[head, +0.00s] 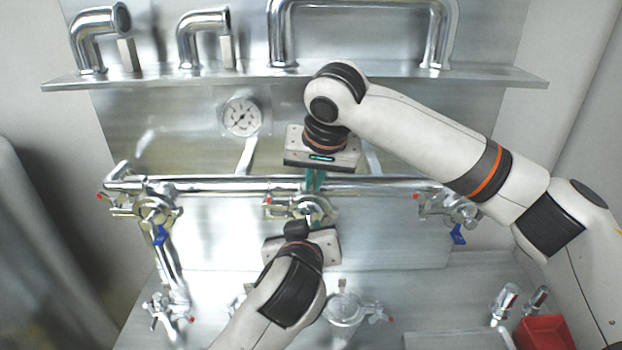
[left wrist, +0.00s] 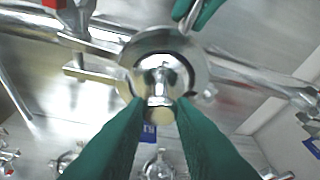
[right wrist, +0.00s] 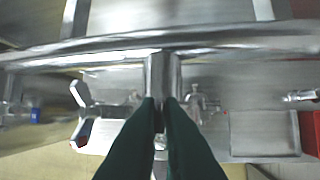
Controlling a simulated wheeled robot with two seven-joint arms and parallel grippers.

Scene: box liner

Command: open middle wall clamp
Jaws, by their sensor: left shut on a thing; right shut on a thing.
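The middle wall clamp (head: 290,206) is a shiny metal ring with a red-tipped screw at its left, below the horizontal wall pipe. In the left wrist view the clamp ring (left wrist: 199,62) surrounds a round pipe joint, and two lugs stand apart at its left. The lugs also show in the right wrist view (right wrist: 82,95). My left gripper (left wrist: 160,112) is shut on the short metal pipe end (left wrist: 162,88) below the clamp. My right gripper (right wrist: 161,104), above the clamp, is shut on the vertical pipe stub (right wrist: 162,72) beneath the horizontal pipe. The fingers hide part of both.
The horizontal pipe (head: 380,186) crosses the wall, with clamps and blue tags at left (head: 160,235) and right (head: 458,234). A shelf (head: 160,77) with bent pipes runs above. A gauge (head: 242,117) is on the wall. A red bin (head: 545,334) stands at lower right.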

